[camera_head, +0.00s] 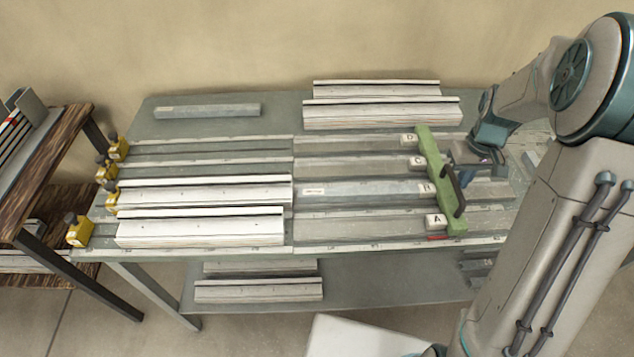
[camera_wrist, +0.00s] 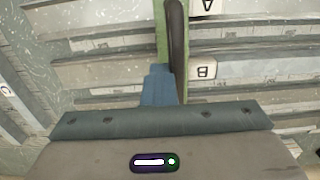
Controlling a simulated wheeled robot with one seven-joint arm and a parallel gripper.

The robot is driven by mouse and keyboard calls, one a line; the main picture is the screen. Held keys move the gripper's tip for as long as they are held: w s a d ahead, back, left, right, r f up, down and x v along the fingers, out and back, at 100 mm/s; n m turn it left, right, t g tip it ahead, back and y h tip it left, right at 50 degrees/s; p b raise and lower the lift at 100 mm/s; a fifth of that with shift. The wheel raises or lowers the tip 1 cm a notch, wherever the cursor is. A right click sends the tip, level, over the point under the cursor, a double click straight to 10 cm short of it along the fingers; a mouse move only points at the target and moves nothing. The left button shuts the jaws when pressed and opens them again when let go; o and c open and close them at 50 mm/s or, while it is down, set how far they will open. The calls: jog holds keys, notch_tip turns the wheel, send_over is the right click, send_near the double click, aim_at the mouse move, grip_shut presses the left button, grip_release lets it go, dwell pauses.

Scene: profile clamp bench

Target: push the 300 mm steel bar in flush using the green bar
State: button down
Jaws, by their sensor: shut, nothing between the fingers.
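The green bar (camera_head: 436,175) lies across the right part of the bench lanes, with a black handle (camera_head: 452,190) on it. A grey steel bar (camera_head: 360,191) with a small white label lies in the lane marked B, left of the green bar. I cannot read its length or tell where its right end lies. My gripper (camera_head: 466,158) is at the right side of the green bar near the handle. In the wrist view, its blue fingers (camera_wrist: 157,85) are shut and empty, beside the green bar (camera_wrist: 161,35) and handle (camera_wrist: 176,45). I cannot tell whether they touch.
White profiles (camera_head: 200,231) lie in the left lanes, with yellow clamps (camera_head: 80,230) at the left edge. More white profiles (camera_head: 380,115) and another grey bar (camera_head: 207,111) lie at the back. A wooden shelf (camera_head: 45,155) stands left. A lower shelf (camera_head: 390,280) holds profiles.

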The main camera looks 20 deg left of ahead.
jog(key=s+a, duration=0.4)
jog(key=a, duration=1)
jog(key=s+a+b, duration=0.1)
jog(key=s+a, duration=0.4)
jog(key=a, duration=1)
jog(key=shift+s, duration=0.2)
dwell(1.1)
jog(key=shift+s+a+b, duration=0.15)
jog(key=shift+a+b, duration=0.15)
jog(key=shift+a, duration=0.15)
dwell(0.5)
jog(key=shift+d, duration=0.15)
notch_tip(320, 180, up, 7)
jog(key=d+p, duration=0.1)
jog(key=p, duration=0.4)
jog(key=shift+w, duration=0.2)
jog(key=shift+d, duration=0.1)
dwell(0.6)
